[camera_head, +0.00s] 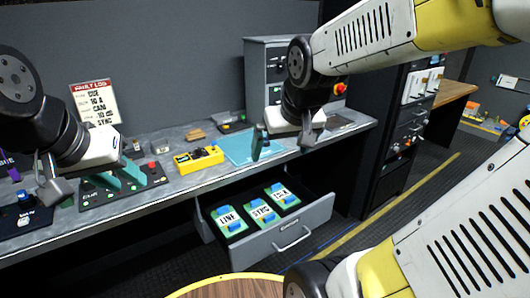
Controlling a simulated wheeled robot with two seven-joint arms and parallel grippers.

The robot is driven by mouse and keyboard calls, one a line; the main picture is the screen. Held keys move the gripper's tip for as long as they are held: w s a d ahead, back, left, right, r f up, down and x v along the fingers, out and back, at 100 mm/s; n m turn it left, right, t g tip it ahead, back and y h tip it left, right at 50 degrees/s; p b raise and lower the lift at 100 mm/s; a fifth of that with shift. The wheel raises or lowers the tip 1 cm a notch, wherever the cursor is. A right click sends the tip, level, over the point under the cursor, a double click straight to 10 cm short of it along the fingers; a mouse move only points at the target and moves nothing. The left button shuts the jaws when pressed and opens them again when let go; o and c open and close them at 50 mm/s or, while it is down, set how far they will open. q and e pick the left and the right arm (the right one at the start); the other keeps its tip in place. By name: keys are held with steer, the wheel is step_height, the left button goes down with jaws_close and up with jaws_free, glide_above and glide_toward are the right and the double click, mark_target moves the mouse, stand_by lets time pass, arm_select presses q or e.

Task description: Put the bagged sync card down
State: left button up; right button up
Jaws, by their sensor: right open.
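Three green bagged cards with blue clips lie in the open drawer (290,241). The left card (229,219) reads LINE and the middle card (262,213) reads SYNC. The right card (282,196) has a label I cannot read clearly. My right gripper (283,143) is open and empty above the teal mat (244,147) on the bench, behind the drawer. My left gripper (88,178) is over the left of the bench, its fingers apart, with no card seen in it.
A yellow box (198,159) with knobs and a dark panel (150,180) sit on the bench (190,182). A faults sign (96,103) stands at the back. A grey cabinet (262,75) stands behind the mat. A round wooden top (225,289) is at the front.

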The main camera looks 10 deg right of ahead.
steer(key=s+a+r+y, duration=0.1)
steer(key=s+a+r, duration=0.1)
steer(key=s, duration=0.5)
steer(key=shift+s+a+y, duration=0.15)
steer(key=shift+a+y, duration=0.15)
steer(key=shift+a, duration=0.3)
steer(key=shift+r, duration=0.1)
